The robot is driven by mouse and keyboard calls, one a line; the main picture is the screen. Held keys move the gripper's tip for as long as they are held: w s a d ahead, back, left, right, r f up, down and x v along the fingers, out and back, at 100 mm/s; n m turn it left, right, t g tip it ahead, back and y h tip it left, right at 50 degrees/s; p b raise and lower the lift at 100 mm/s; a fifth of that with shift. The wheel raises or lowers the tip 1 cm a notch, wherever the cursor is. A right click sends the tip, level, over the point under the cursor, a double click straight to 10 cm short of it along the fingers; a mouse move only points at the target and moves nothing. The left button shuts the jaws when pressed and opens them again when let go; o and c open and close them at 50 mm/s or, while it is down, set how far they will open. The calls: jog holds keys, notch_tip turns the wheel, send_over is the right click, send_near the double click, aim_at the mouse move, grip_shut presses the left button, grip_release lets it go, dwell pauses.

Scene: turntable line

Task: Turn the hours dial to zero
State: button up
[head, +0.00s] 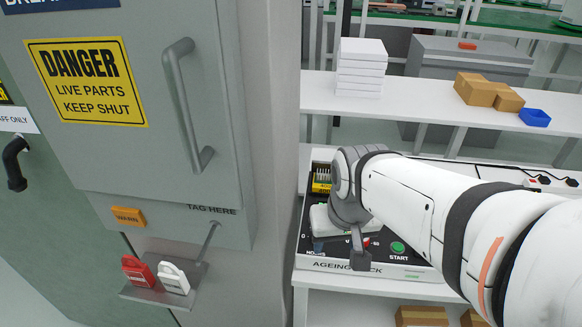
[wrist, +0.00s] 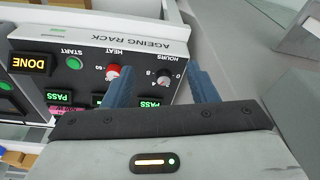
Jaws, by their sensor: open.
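The ageing rack panel (wrist: 190,32) appears upside down in the wrist view. Its small hours dial (wrist: 163,79) is pale and dark, with a printed scale around it. Which mark it points at is too small to tell. My gripper (wrist: 161,70) is open, with its two blue fingers apart and the hours dial in the gap between them as seen here. The dial does not look gripped; the distance to it is unclear. In the head view my gripper (head: 360,258) hangs over the rack's front (head: 345,268), partly covering the controls.
A red heat dial (wrist: 113,71) sits beside the hours dial, close to one finger. A green start button (head: 398,247) and lit PASS and DONE displays (wrist: 32,63) are on the panel. A grey cabinet (head: 270,140) stands left of the rack; a shelf (head: 420,105) runs behind.

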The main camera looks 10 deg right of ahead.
jog(key=w+f+m+p, duration=0.1)
jog(key=w+m+p, duration=0.2)
jog(key=w, duration=0.1)
jog(key=w+f+m+g+p, duration=0.1)
jog(key=w+m+p, duration=0.2)
jog(key=w+m, duration=0.1)
jog(key=w+d+f+m+p, duration=0.1)
jog(key=w+f+m+p, duration=0.1)
jog(key=w+m+p, duration=0.2)
jog(key=shift+w+f+g, duration=0.1)
jog(key=shift+w+g, duration=0.3)
jog(key=shift+w, duration=0.05)
jog(key=shift+w+a+f, duration=0.1)
jog(key=shift+f, duration=1.9)
jog(key=shift+w+a+f, duration=0.1)
jog(key=shift+f, duration=1.85)
